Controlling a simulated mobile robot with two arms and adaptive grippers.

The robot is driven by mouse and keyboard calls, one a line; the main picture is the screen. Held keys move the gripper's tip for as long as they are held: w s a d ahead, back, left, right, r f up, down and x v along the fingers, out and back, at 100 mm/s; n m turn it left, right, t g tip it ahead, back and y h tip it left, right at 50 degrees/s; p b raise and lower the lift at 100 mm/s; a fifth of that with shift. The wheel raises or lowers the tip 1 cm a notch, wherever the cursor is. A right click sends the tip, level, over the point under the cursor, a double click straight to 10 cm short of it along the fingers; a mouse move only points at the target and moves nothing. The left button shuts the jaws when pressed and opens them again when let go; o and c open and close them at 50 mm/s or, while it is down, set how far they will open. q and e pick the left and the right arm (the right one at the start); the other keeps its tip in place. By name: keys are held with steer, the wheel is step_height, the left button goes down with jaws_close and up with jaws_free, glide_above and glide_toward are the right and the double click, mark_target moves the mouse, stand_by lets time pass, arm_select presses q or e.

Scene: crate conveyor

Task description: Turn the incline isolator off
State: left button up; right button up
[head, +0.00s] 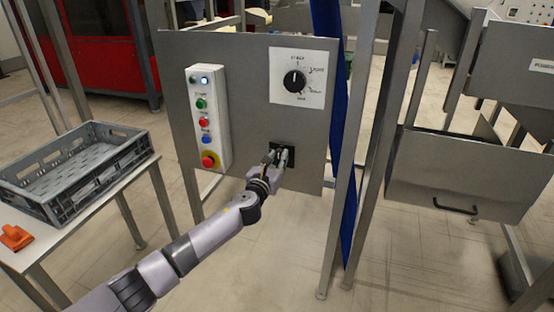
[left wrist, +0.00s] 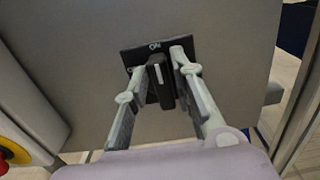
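The incline isolator is a small black plate (head: 290,149) low on a grey panel. In the left wrist view the plate (left wrist: 140,56) has "ON" at its top edge. Its black handle (left wrist: 161,84) stands upright, with a white mark pointing toward "ON". My left gripper (head: 277,155) is at the isolator. In the left wrist view its fingers (left wrist: 160,65) are on either side of the handle, apart, with small gaps showing. Whether a fingertip touches the plate I cannot tell. My right gripper is not in view.
The grey panel (head: 253,106) also bears a rotary dial (head: 294,81) and a white button box (head: 207,120) with a red emergency stop. A grey crate (head: 95,190) and an orange object (head: 15,237) are on a table at left. Metal posts and a blue strip stand right of the panel.

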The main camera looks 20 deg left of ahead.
arm_select(q)
jaws_close()
steer(key=shift+n, duration=0.3)
steer(key=n, duration=0.3)
steer(key=shift+a+f+n, duration=0.1)
steer(key=shift+a+n, duration=0.2)
steer(key=shift+n, duration=0.1)
steer(key=n, duration=0.4)
steer(key=f+n, duration=0.1)
steer(key=n, duration=0.3)
steer(key=a+n, duration=0.1)
steer(key=n, duration=0.4)
steer(key=shift+f, duration=0.2)
steer(key=shift+n, duration=0.3)
